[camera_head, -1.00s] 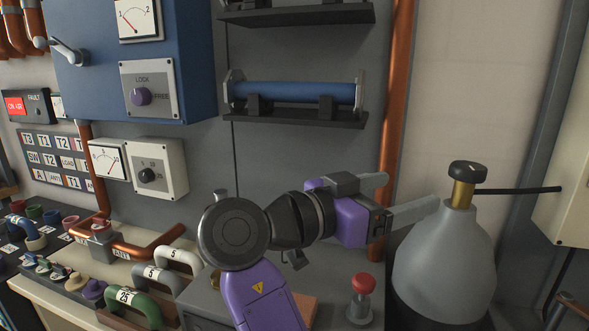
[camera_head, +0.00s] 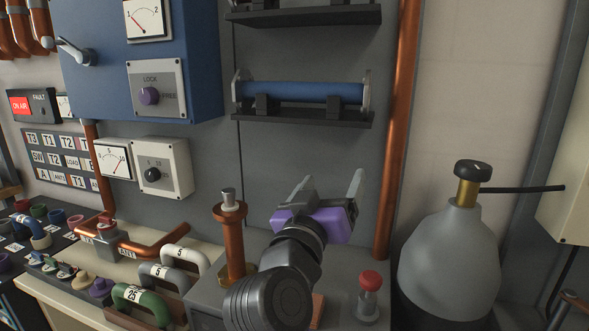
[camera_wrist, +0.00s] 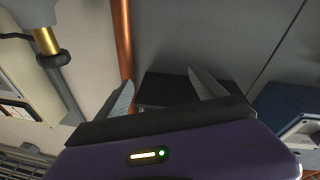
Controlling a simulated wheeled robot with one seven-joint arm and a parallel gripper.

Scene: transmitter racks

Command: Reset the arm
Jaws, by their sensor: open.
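My gripper (camera_head: 330,187) is open and empty, with its two grey fingers apart and pointing up and away in the head view. It is above the grey bench box, in front of the grey wall panel and below the shelf with the blue cylinder. In the wrist view my gripper (camera_wrist: 158,92) also shows two spread fingers with nothing between them. My dark arm links reach up to it from the bottom of the head view.
A copper post (camera_head: 231,240) stands just left of my arm. A red-topped button (camera_head: 370,282) and a grey gas bottle (camera_head: 448,255) stand to the right. A vertical copper pipe (camera_head: 398,140) runs behind. The shelf (camera_head: 300,119) juts out above. Coloured handles (camera_head: 140,305) are at lower left.

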